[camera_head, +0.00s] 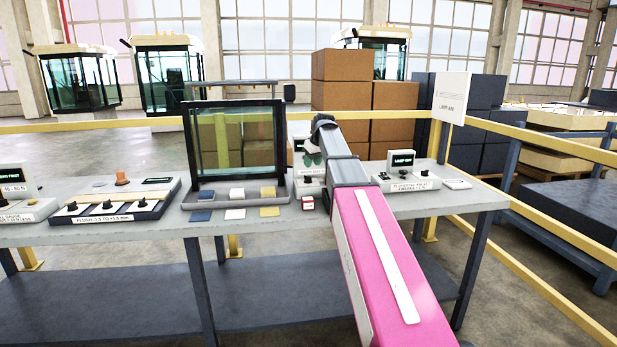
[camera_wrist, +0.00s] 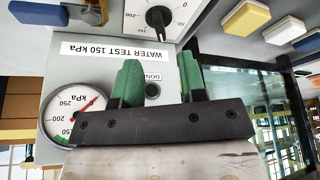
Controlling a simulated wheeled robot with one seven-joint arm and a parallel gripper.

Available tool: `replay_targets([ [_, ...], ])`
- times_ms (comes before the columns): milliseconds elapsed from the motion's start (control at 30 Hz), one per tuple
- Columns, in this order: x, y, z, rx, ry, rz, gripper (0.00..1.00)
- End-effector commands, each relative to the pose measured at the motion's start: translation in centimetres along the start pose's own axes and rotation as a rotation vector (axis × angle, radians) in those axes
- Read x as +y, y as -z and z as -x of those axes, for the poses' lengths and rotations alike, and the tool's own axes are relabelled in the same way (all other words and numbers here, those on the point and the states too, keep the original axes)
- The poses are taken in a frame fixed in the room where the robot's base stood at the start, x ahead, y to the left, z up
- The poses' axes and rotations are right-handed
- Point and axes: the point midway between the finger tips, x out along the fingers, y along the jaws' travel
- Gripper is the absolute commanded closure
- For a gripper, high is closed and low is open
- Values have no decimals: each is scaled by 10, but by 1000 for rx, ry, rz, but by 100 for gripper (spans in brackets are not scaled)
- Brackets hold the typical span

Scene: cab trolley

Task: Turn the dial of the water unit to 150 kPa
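The water unit is a pale grey box (camera_wrist: 62,80) seen upside down in the wrist view, labelled WATER TEST 150 kPa. Its black dial (camera_wrist: 158,18) with a white mark sits at the top edge, its scale partly cut off. A round kPa gauge (camera_wrist: 73,115) with a red needle is at the left, partly hidden by my gripper; I cannot read its value. A dark round DONE lamp or button (camera_wrist: 152,90) shows between my fingers. My gripper (camera_wrist: 160,80) has its green fingers apart and empty, clear of the dial. In the head view my gripper (camera_head: 313,158) is in front of the unit (camera_head: 311,181).
A dark-framed glass pane (camera_head: 237,140) stands left of the unit, with coloured pads (camera_head: 237,193) before it. A lamp unit (camera_head: 405,180) stands right on the grey table (camera_head: 260,228). Boxes (camera_head: 342,95) and yellow rails (camera_head: 540,140) are behind and right.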

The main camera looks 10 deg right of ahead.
Motion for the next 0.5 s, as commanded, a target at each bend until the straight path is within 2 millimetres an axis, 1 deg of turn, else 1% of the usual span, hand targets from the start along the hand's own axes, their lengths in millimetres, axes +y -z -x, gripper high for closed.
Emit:
replay_targets([
  [33,0,0,-10,-2,1,0,62],
  [100,0,0,-23,-2,1,-1,62],
  [300,0,0,-54,-2,0,-1,62],
  [500,0,0,-71,-1,-1,-2,62],
])
